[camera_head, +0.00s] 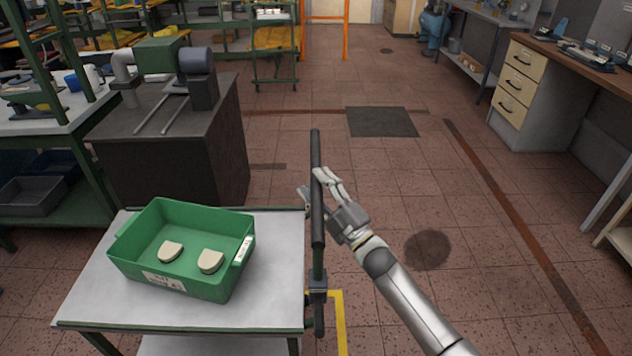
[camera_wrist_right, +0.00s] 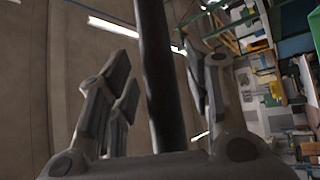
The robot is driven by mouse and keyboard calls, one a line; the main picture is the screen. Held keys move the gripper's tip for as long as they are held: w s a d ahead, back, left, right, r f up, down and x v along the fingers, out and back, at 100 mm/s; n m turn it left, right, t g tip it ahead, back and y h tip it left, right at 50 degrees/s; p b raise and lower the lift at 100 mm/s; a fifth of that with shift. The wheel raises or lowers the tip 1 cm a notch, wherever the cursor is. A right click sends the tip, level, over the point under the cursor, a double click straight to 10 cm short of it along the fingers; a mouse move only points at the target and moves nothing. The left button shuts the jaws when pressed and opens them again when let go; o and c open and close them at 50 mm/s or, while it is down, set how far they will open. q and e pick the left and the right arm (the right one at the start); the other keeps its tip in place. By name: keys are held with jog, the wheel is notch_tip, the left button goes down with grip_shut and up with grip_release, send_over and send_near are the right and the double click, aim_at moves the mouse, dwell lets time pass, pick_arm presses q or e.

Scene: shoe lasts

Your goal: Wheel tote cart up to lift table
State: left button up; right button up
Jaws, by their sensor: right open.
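The tote cart (camera_head: 275,300) stands at the lower left of the head view, with a pale top. A green tote (camera_head: 190,285) on it holds two cream pieces, a left one (camera_head: 171,251) and a right one (camera_head: 210,261). A black handle bar (camera_head: 317,225) runs along the cart's right side. My right gripper (camera_head: 318,186) is open at the bar's far half, with fingers on both sides of it. In the wrist view the bar (camera_wrist_right: 162,100) passes between the open fingers. I cannot make out a lift table for certain. My left gripper is out of view.
A dark cabinet (camera_head: 160,160) with a green and grey machine (camera_head: 160,58) stands just beyond the cart. Shelving with bins is at the far left. A drawer bench (camera_head: 520,75) stands at the right. The tiled floor (camera_head: 410,170) in the middle is clear, with a dark flat plate (camera_head: 381,122).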

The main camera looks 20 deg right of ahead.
jog(key=shift+w+a+r, duration=0.1)
jog(key=shift+w, duration=0.2)
grip_shut()
jog(key=shift+a, duration=0.1)
